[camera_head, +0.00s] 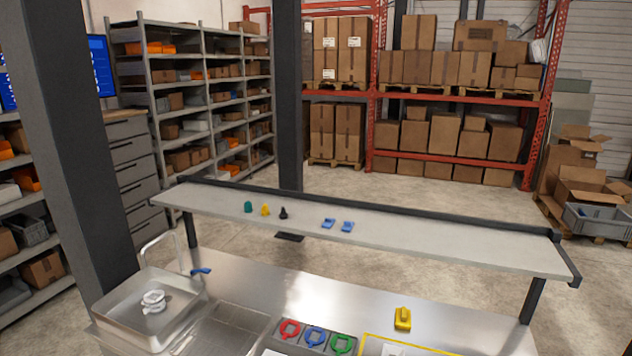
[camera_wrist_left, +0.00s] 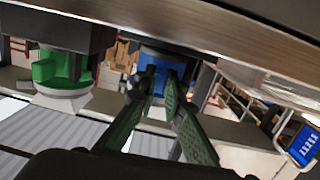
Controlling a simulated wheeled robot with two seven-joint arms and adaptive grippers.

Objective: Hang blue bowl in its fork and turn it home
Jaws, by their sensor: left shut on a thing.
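In the left wrist view the blue bowl (camera_wrist_left: 153,63) is upper middle, close under a dark overhead part. My left gripper (camera_wrist_left: 157,82) is shut on it, with its two dark green-padded fingers reaching up to it. The fingers cover part of the bowl, and its fork cannot be made out clearly, so I cannot tell whether it sits in it or how far it is turned. A green bowl-like piece (camera_wrist_left: 62,68) hangs in a dark bracket to the left, with a pale cone below it. My right gripper is not in view.
In the head view a long grey shelf (camera_head: 420,235) hides what is beneath it. Small coloured pieces stand on top.

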